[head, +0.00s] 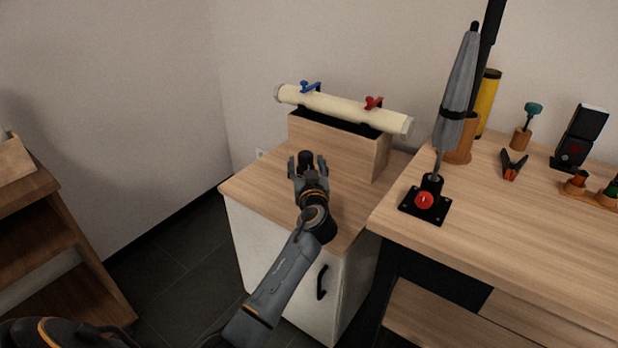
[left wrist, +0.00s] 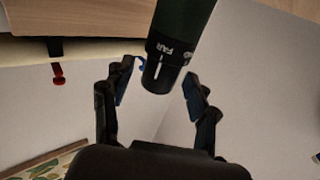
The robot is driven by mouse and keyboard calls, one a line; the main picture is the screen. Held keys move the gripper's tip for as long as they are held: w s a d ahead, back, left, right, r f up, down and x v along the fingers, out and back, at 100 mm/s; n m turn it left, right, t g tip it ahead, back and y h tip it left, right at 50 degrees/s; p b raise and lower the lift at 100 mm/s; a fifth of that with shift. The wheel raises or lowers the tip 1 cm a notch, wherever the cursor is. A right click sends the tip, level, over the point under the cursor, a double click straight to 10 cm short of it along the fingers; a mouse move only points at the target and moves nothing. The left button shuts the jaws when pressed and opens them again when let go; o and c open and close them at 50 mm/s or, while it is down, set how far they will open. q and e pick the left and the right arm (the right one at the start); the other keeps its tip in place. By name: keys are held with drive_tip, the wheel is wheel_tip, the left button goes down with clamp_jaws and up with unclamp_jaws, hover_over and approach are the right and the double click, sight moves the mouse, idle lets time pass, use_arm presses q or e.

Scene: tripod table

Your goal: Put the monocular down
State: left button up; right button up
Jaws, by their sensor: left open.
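The monocular (head: 305,157) shows as a small dark cylinder above the low cabinet's wooden top (head: 260,190). In the left wrist view the monocular (left wrist: 178,40) is dark green with a black end ring marked "FAR"; its other end runs out of the picture. My left gripper (head: 307,164) is open, with one finger on each side of the monocular. In the left wrist view its fingers (left wrist: 158,84) stand apart, with gaps beside the black end. Whether the monocular's base touches the cabinet top is hidden. My right gripper is not in view.
A wooden box (head: 335,145) carries a cream tube (head: 345,110) with blue and red clamps at the cabinet's back. To the right, a workbench (head: 500,230) holds a folded grey umbrella (head: 459,85), a clamp (head: 513,165) and other items. The cabinet's front left top is clear.

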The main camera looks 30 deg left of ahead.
use_arm(q)
drive_tip(key=v, duration=1)
drive_tip(key=s+d+f+m+g+h, duration=0.25)
drive_tip(key=s+f+g+h, duration=0.2)
drive_tip(key=s+f, duration=1)
drive_tip(key=s+d+f+m+g+h, duration=0.3)
drive_tip(key=s+d+f, duration=0.1)
drive_tip(key=s, duration=0.5)
drive_tip(key=s+d+f+m+g+h, duration=0.3)
drive_tip(key=s+d+f+m, duration=0.1)
drive_tip(key=s, duration=0.5)
drive_tip(key=shift+d+f, duration=0.75)
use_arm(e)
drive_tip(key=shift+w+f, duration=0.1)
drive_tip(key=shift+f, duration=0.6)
use_arm(q)
drive_tip(key=shift+g+h, duration=0.25)
